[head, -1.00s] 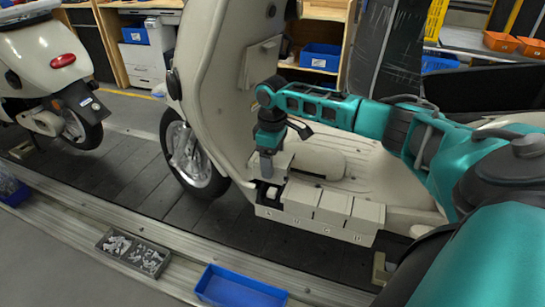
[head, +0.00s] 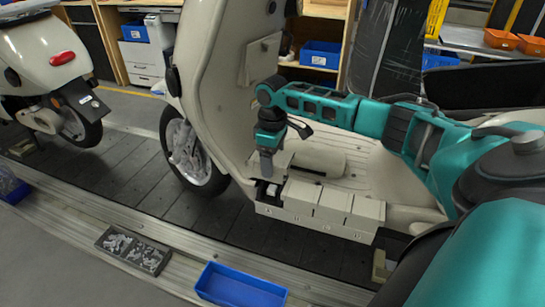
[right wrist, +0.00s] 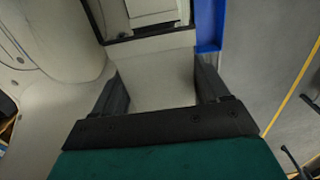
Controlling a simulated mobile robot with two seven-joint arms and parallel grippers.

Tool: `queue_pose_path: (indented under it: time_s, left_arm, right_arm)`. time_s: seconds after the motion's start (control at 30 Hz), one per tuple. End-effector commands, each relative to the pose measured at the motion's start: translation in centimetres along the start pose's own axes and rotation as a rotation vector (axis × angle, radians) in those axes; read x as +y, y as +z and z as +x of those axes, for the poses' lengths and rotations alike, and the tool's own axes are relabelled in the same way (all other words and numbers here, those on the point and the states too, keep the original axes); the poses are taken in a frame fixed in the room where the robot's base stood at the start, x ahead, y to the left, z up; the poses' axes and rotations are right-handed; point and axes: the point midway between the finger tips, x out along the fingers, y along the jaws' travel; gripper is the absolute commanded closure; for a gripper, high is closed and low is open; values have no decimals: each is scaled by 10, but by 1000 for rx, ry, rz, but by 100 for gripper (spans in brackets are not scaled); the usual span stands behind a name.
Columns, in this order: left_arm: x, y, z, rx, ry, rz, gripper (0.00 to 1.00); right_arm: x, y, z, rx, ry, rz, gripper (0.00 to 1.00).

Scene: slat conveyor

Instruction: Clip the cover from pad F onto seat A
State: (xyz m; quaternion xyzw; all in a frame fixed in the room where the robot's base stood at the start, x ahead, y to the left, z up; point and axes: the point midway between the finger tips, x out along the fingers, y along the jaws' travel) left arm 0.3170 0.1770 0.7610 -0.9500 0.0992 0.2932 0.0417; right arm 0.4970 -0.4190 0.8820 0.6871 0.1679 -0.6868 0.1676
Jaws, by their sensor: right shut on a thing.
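My right gripper (head: 267,174) points down over the left end of a row of pale housings on the scooter's floorboard. It is shut on a pale cover (right wrist: 155,82), which shows between the two dark fingers in the right wrist view. Just under the fingers is the uncovered seat A (head: 268,190), a dark opening with a white part inside. A dark-edged opening with a white part (right wrist: 152,8) also shows beyond the cover in the wrist view. I cannot tell whether the cover touches the seat. Pad F cannot be made out. My left gripper is not in view.
Several closed covers (head: 334,204) sit along the row to the right of seat A. The scooter's front shield (head: 222,80) rises behind the gripper. A blue tray (head: 240,288) and a dark tray of small parts (head: 133,250) lie in front, along the conveyor edge.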

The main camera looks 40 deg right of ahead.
Motion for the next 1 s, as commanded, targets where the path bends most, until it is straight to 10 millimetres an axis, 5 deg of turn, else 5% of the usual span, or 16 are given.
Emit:
queue_pose_path:
  time_s: [1.0]
  left_arm:
    - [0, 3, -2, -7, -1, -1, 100]
  right_arm:
    - [0, 0, 18, 0, -1, 0, 57]
